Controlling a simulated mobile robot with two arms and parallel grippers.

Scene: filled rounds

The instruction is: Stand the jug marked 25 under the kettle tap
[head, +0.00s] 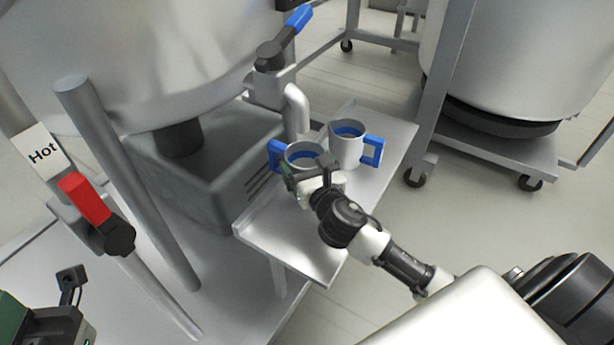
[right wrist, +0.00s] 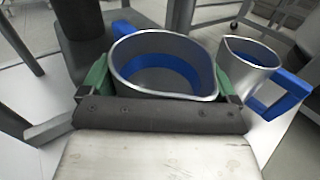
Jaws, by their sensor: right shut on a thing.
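My right gripper (head: 309,174) is shut on a metal jug (head: 301,153) with a blue inside and a blue handle on its left. In the right wrist view the fingers (right wrist: 160,84) clasp both sides of this upright jug (right wrist: 165,72). The kettle tap (head: 297,104), a bent metal spout with a blue lever, is just behind the jug's rim; I cannot tell if the rim is under its mouth. A second similar jug (head: 345,152), handle to the right, stands close by on the right. No number is readable on either. My left gripper (head: 71,283) shows only partly at lower left.
The jugs are over a metal shelf (head: 282,250), its front and right parts bare. A grey open box (head: 200,205) sits left of it under the large kettle (head: 130,60). A post with a red lever (head: 84,198), labelled Hot, is at left. A wheeled vessel stands at right.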

